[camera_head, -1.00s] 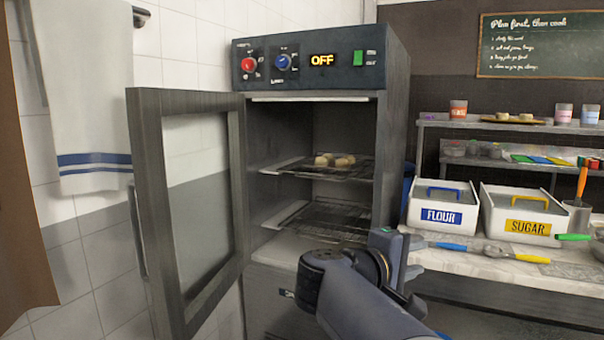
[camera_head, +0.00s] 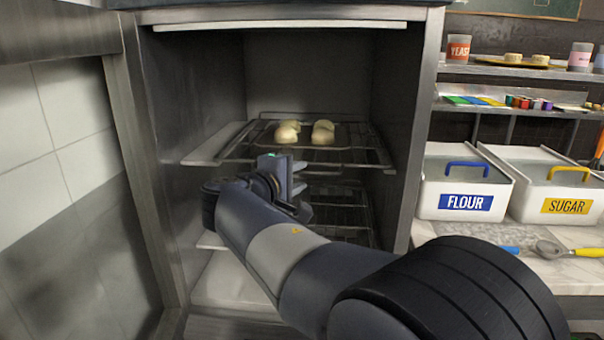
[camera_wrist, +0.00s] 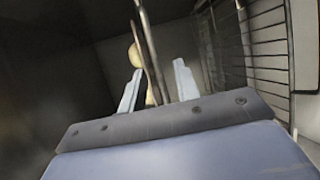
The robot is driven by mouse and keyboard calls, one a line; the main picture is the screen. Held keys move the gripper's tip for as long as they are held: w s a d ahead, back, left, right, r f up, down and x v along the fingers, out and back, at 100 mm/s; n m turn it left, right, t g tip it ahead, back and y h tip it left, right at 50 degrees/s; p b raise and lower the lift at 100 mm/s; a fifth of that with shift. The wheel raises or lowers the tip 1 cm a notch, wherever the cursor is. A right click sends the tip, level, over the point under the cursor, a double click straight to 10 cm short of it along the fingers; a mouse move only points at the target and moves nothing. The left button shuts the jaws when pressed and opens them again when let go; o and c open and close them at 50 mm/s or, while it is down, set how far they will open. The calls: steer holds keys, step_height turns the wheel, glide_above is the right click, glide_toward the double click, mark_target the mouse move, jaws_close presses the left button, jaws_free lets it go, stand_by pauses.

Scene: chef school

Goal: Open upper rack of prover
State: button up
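The prover (camera_head: 428,110) stands open in front of me, its door swung out at the left. Its upper rack (camera_head: 350,157) is a wire rack carrying several pale buns (camera_head: 323,132) and lies inside the prover. My gripper (camera_head: 298,176) is at the rack's front edge, left of its middle. In the wrist view, my gripper (camera_wrist: 157,78) has its fingers apart, with the upper rack's thin edge (camera_wrist: 150,45) between them. Gaps show beside the edge, so the fingers do not look closed on it. My arm hides part of the lower rack (camera_head: 340,205).
The door frame (camera_head: 70,30) borders the left side. At the right, a counter (camera_head: 570,235) holds the flour bin (camera_head: 463,203) and sugar bin (camera_head: 565,205), with shelves above. Space in front of the upper rack is clear except for my arm.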

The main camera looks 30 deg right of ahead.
mark_target(299, 173)
steer(key=shift+w+d+f, duration=0.15)
steer(key=shift+w+d, duration=0.65)
steer(key=shift+w, duration=0.25)
steer(key=shift+w+d, duration=0.1)
steer(key=shift+d, duration=0.25)
jaws_close()
steer(key=shift+f, duration=0.1)
